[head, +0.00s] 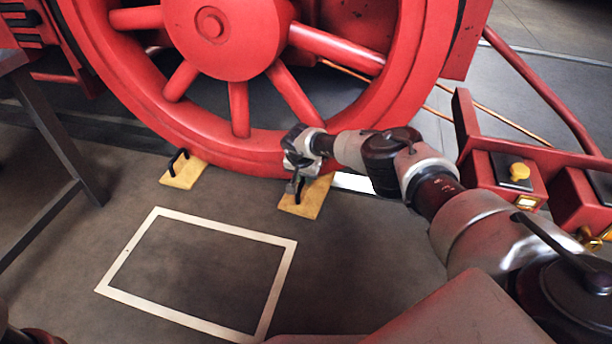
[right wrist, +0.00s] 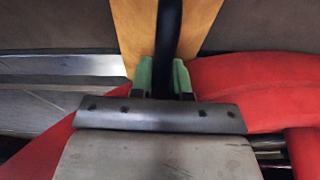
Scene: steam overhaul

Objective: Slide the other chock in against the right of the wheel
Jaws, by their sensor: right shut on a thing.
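The big red wheel (head: 255,150) stands on a rail at the back. One yellow wooden chock (head: 183,173) with a black handle lies at the left foot of the wheel. The other chock (head: 308,199) lies at the right foot of the wheel, up close to the rim. My arm partly hides it, so I cannot tell whether it touches. My right gripper (head: 296,187) is shut on this chock's black handle. In the right wrist view the green finger pads (right wrist: 163,78) clasp the handle, with the yellow chock (right wrist: 203,22) beyond.
A white rectangular outline (head: 207,233) is marked on the floor in front of the wheel, and it is empty. A dark metal stand (head: 60,140) is at the left.

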